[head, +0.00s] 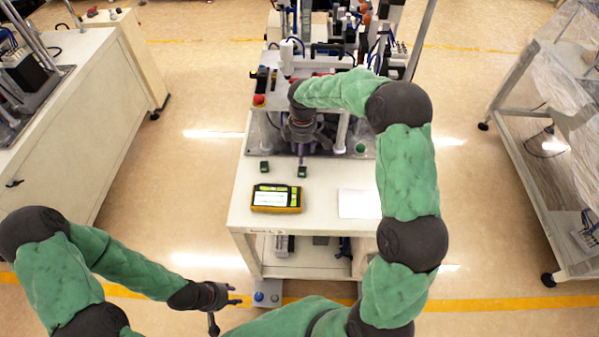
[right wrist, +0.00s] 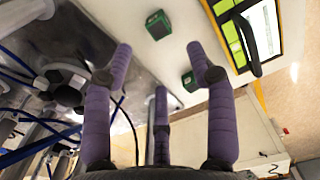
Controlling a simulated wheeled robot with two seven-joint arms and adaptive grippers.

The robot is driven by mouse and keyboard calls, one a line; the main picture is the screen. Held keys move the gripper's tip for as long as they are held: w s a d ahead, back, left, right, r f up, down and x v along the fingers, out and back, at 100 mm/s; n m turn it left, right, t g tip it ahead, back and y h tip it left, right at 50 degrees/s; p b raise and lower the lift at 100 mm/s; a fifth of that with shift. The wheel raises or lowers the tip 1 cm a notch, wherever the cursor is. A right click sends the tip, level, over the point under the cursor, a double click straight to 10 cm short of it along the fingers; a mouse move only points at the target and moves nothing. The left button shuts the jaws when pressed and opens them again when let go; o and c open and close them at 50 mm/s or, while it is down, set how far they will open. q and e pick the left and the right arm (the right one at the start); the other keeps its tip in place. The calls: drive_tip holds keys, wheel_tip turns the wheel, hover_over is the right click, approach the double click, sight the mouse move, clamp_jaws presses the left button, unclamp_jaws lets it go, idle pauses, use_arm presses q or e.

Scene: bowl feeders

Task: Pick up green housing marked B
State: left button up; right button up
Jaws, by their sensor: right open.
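Two small dark green housings lie on the white bench top in the head view, one on the left (head: 264,166) and one on the right (head: 302,171). No letter can be read on either. My right gripper (right wrist: 160,70) has its purple fingers spread and empty, above the bench's back area; the housings lie beyond its fingertips. In the head view its arm partly hides it. My left gripper (head: 228,298) is low at the left, away from the bench, fingers apart and empty.
A yellow and black handheld device (head: 276,198) lies in front of the housings, with a white sheet (head: 359,204) to its right. Machinery with posts and cables stands behind. A red button (head: 258,99) is at the bench's back left. The bench between is clear.

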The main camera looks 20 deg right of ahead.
sight(303, 169)
drive_tip(key=shift+w+f, duration=0.25)
drive_tip(key=shift+f, duration=0.4)
wheel_tip(303, 169, down, 5)
drive_tip(key=shift+s+b, duration=0.1)
drive_tip(key=shift+b, duration=0.6)
drive_tip(key=f, duration=0.1)
drive_tip(key=f+b, duration=0.1)
drive_tip(key=f, duration=0.1)
drive_tip(key=f+b, duration=0.1)
drive_tip(key=f, duration=0.1)
drive_tip(key=shift+s+d, duration=0.15)
drive_tip(key=shift+d, duration=0.1)
drive_tip(key=c, duration=1)
